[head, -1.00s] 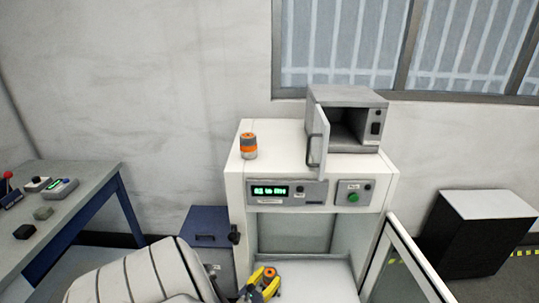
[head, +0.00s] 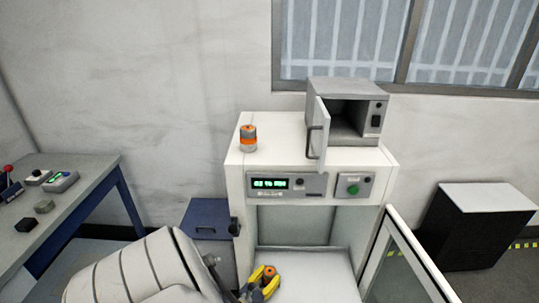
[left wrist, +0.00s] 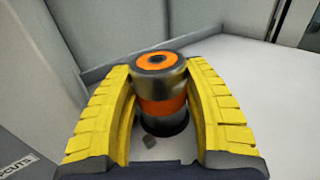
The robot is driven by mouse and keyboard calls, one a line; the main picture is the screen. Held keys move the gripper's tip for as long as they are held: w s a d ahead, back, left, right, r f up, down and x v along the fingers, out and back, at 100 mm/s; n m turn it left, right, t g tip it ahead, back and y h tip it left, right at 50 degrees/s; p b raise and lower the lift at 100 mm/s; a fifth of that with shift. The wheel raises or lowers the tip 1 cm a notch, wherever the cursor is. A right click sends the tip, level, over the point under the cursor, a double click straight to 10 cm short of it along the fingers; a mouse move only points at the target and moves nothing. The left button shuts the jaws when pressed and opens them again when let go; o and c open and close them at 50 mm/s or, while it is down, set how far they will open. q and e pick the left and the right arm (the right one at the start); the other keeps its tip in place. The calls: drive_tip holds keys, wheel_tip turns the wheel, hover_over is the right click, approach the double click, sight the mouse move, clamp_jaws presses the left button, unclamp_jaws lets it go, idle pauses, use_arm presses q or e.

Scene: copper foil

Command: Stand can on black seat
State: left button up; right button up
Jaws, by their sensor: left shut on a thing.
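An orange and dark metal can (left wrist: 162,85) stands upright between the yellow fingers of my left gripper (left wrist: 160,72) in the left wrist view. The gripper is shut on it. In the head view the left gripper (head: 262,280) is low in the open cabinet, and the can's orange top (head: 270,270) shows between the fingers. The can's lower end is black in the wrist view; I cannot tell whether this is its own rim or a black seat under it. A second orange and grey can (head: 248,139) stands on the cabinet top. My right gripper is not in view.
The white cabinet (head: 240,168) has its glass door (head: 405,265) swung open at right. A grey oven (head: 345,90) with an open door stands on its top. A blue box (head: 208,222) is at left, a workbench (head: 85,175) farther left, a black cabinet (head: 478,232) at right.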

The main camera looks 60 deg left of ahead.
use_arm(q)
drive_tip(key=shift+f, duration=0.25)
drive_tip(key=o, duration=1.3)
drive_tip(key=shift+r, duration=0.15)
drive_tip(key=v, duration=1.2)
drive_tip(key=shift+r, duration=0.1)
